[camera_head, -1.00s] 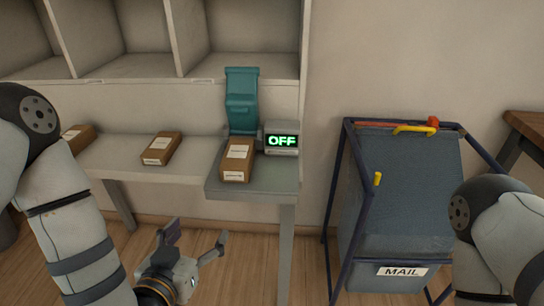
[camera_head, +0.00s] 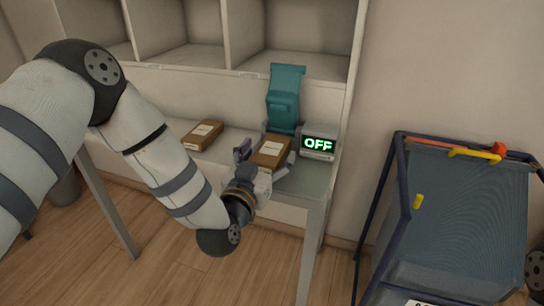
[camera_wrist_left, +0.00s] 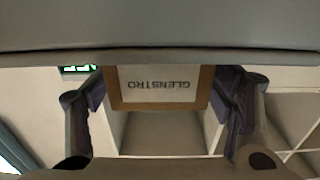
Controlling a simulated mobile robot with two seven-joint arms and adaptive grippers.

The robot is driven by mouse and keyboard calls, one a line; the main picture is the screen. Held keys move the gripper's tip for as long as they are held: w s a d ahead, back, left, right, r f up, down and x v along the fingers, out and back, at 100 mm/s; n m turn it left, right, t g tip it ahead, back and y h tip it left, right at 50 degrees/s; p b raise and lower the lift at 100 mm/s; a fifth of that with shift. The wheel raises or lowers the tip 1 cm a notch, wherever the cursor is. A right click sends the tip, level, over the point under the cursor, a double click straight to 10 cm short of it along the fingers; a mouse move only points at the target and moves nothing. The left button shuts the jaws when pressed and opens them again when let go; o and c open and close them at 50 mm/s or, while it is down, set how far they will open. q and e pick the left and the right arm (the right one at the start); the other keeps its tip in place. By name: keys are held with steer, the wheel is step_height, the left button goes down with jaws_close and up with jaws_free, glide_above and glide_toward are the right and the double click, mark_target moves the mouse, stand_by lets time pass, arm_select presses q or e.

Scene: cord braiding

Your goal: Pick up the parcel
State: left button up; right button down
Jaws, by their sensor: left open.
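Gaps show on both sides. A second brown parcel (camera_head: 203,134) lies on the shelf to the left. My right gripper is out of view.
A teal device (camera_head: 285,98) stands behind the parcel, and a small display unit (camera_head: 319,142) reading OFF stands to its right. Empty cubbyholes (camera_head: 300,62) are above. A blue bin in a dark frame (camera_head: 465,200) stands on the right.

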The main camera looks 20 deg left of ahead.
arm_select(q)
steer(key=shift+w, duration=0.65)
steer(key=c, duration=1.2)
steer(key=shift+c, duration=0.2)
steer(key=shift+r, duration=0.1)
